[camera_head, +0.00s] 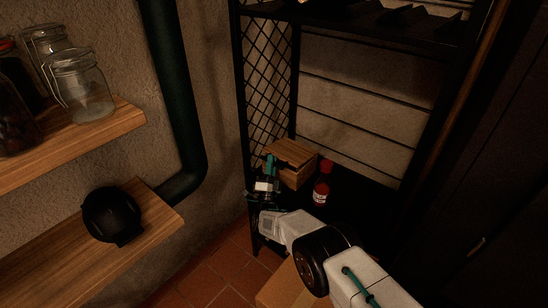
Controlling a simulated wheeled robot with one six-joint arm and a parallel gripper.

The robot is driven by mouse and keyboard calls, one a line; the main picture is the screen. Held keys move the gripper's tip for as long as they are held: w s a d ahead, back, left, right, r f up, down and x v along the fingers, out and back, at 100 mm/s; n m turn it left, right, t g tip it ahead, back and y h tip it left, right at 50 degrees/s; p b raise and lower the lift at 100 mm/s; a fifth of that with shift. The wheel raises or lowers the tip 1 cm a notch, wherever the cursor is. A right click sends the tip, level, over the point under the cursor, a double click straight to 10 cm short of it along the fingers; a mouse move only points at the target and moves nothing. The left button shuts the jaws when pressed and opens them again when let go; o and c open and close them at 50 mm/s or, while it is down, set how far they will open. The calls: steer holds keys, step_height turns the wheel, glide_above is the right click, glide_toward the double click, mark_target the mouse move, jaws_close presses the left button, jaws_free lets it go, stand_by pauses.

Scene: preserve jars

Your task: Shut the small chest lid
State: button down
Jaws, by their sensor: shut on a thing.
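The small wooden chest (298,174) stands on a dark shelf of the black metal rack. Its slatted lid (292,152) lies over the box, near level; the view is too small and dark to tell whether a gap is left under it. My gripper (270,162) reaches in from the front right, and its teal-tipped fingers are at the left edge of the chest. The jaws are shut on what looks like the edge of the lid. The exact grip is small and partly hidden by the gripper's own body.
A red-capped bottle (322,184) stands just right of the chest, close to my arm. The rack's mesh side (268,85) rises behind and left of the gripper. Wooden shelves at left hold glass jars (80,85) and a black round object (112,215). A dark pipe (178,100) runs down the wall.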

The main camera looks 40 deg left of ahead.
steer(key=shift+w+f, duration=0.1)
steer(key=shift+f, duration=0.2)
steer(key=c, duration=1.4)
jaws_free()
steer(key=shift+f, duration=0.1)
steer(key=v, duration=0.7)
steer(key=shift+s+f, duration=0.2)
steer(key=shift+s, duration=0.15)
steer(key=shift+d, duration=0.15)
